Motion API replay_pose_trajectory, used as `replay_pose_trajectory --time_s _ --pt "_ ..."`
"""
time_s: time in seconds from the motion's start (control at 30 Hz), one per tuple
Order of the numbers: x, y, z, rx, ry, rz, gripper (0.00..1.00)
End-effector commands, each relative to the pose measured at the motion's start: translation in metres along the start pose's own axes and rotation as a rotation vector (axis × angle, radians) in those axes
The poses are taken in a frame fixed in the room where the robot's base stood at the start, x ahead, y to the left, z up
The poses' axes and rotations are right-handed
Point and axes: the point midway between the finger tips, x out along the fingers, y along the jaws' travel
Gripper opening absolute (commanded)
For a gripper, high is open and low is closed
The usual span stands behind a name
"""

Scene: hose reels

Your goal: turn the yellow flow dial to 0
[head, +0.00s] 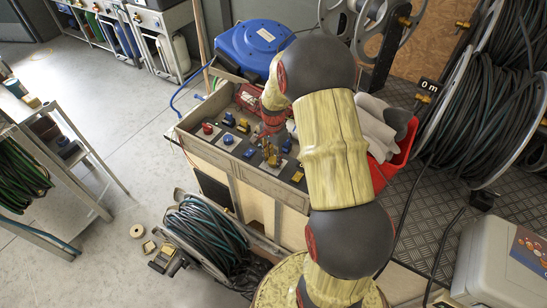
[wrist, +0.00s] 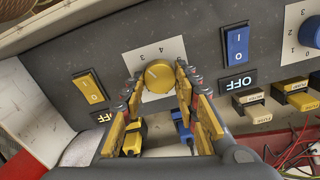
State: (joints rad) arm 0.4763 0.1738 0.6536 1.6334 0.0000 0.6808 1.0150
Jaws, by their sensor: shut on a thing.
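The yellow flow dial (wrist: 159,75) sits on a white number plate (wrist: 133,58) on the dark panel in the wrist view. The 0 is not visible, and I cannot make out which figure the dial points to. My gripper (wrist: 156,82) has its yellow fingers on either side of the dial and is shut on it. In the head view my gripper (head: 269,153) reaches down onto the panel, and I cannot pick out the dial there.
A yellow switch (wrist: 89,86) and a blue switch (wrist: 236,46) flank the dial. A blue dial (wrist: 312,30) and fuse blocks (wrist: 250,102) are to the right. In the head view a red dial (head: 207,128) is on the panel's left; a red bin (head: 399,158) stands right.

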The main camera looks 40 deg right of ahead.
Motion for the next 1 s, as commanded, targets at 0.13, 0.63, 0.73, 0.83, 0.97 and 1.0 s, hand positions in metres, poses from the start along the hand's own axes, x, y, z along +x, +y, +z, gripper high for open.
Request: replay_pose_trajectory --time_s 0.13,0.63,0.73,0.83,0.97,1.0 --pt "-0.0007 0.0002 0.0002 -0.033 -0.001 0.001 0.05" --pt "-0.0025 0.0000 0.0002 -0.406 -0.001 0.001 0.05" --pt "-0.0025 0.0000 0.0002 -0.502 -0.001 0.001 0.05" --pt "-0.0023 0.0000 0.0003 -0.597 -0.001 0.001 0.05" --pt "-0.0018 -0.0001 0.0003 -0.720 -0.001 0.001 0.05" --pt "-0.0017 -0.0001 0.0003 -0.759 -0.001 0.001 0.05"
